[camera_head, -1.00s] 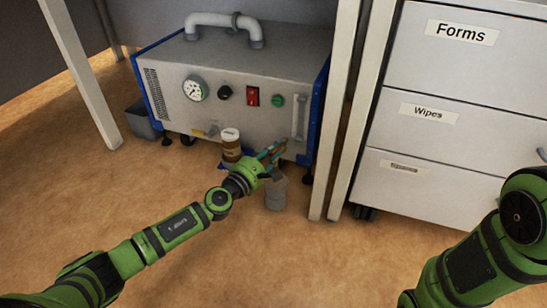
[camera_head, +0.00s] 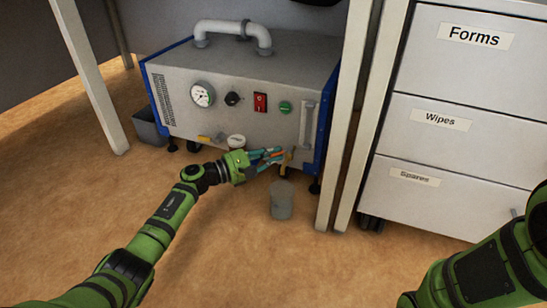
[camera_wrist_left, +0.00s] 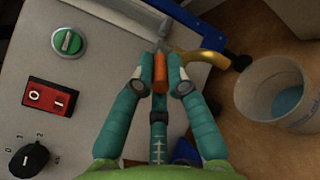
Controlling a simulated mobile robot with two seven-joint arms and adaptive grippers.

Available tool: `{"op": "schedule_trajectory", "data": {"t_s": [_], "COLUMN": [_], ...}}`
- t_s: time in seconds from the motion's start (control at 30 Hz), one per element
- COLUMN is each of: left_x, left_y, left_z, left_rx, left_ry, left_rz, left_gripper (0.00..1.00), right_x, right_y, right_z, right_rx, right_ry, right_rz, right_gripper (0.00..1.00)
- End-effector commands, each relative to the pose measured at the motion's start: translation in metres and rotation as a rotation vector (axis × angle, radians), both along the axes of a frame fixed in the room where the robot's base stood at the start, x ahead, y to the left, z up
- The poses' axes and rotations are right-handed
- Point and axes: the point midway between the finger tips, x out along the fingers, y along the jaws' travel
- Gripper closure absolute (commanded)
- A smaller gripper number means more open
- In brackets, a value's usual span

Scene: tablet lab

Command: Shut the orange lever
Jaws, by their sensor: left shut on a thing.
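The orange lever (camera_wrist_left: 160,72) sits on the lower right front of the grey machine (camera_head: 262,65), beside a brass spout (camera_wrist_left: 208,58). My left gripper (camera_wrist_left: 160,75) is shut on the orange lever, one teal finger on each side of it in the left wrist view. In the head view my left gripper (camera_head: 280,156) reaches in from the left to the machine's front, just left of the brass spout. My right arm shows at the lower right of the head view, but its gripper is out of view.
A grey cup (camera_head: 282,200) stands on the floor just below the spout; blue shows inside it in the left wrist view (camera_wrist_left: 288,100). A table leg and drawers (camera_head: 450,120) stand to the right.

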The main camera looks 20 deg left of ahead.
Motion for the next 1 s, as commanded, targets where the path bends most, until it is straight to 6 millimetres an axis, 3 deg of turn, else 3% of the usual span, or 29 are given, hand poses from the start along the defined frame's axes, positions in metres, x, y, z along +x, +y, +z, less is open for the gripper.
{"op": "schedule_trajectory", "data": {"t_s": [0.73,0.77,0.8,1.0], "left_x": [0.0029,0.0029,0.0029,0.0028], "left_y": [0.0004,0.0004,0.0005,0.0015], "left_z": [0.0038,0.0038,0.0036,0.0019], "left_rx": [-0.003,-0.003,-0.004,-0.002], "left_ry": [-0.007,-0.007,-0.006,-0.003], "left_rz": [-0.079,-0.079,-0.078,-0.076], "left_gripper": [1.0,0.73,0.61,0.61], "right_x": [-0.003,-0.003,-0.003,-0.0029], "right_y": [-0.0015,-0.0014,-0.0014,-0.0013], "right_z": [-0.0006,-0.0007,-0.0007,-0.0009], "right_rx": [0.007,0.007,0.007,0.006], "right_ry": [-0.011,-0.011,-0.011,-0.01], "right_rz": [0.004,0.004,0.004,0.005], "right_gripper": [0.65,0.65,0.65,0.65]}}
